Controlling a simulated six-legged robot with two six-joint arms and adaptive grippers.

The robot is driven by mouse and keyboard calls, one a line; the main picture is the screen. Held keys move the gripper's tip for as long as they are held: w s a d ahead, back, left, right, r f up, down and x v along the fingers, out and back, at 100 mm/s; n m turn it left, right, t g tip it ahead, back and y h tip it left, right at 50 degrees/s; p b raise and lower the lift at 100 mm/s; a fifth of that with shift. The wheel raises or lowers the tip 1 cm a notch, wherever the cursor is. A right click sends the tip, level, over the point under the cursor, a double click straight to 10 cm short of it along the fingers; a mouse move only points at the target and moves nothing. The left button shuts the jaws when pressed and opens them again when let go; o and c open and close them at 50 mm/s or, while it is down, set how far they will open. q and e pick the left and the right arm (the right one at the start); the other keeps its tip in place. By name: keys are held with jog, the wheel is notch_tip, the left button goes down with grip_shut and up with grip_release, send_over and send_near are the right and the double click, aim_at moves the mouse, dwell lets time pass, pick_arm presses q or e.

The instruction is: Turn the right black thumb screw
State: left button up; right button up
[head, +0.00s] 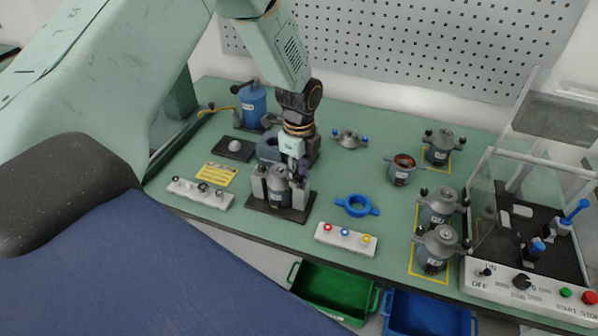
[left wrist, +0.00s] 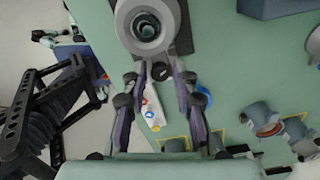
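The grey motor unit (head: 280,190) stands upright between pale blocks on a black base plate (head: 293,214). It also shows at the top of the left wrist view as a round grey body with a dark centre hole (left wrist: 147,27). A black thumb screw (left wrist: 158,71) sticks out from this fixture towards my left gripper. My left gripper (head: 294,168) points down at the fixture. In the left wrist view its fingertips (left wrist: 159,78) stand apart on either side of the screw; I cannot tell whether they touch it. The screw is hidden in the head view. My right gripper is not recognisable.
A white strip with coloured buttons (head: 345,239) and a blue ring (head: 356,205) lie right of the fixture. A switch strip (head: 200,193) lies left. Several grey motor units (head: 437,250) stand further right, near a clear-walled test box (head: 520,237).

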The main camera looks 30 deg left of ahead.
pick_arm(q)
grip_shut()
jog(key=shift+n, duration=0.3)
jog(key=shift+r+n+p, duration=0.1)
jog(key=shift+n+p, duration=0.45)
jog(key=shift+n, duration=0.35)
jog(key=n+p, duration=0.1)
jog(key=n, duration=0.2)
jog(key=n+p, duration=0.2)
jog(key=n, duration=0.4)
jog(key=shift+n, duration=0.3)
jog(key=shift+p, duration=0.3)
jog(key=shift+o, duration=1.8)
grip_release()
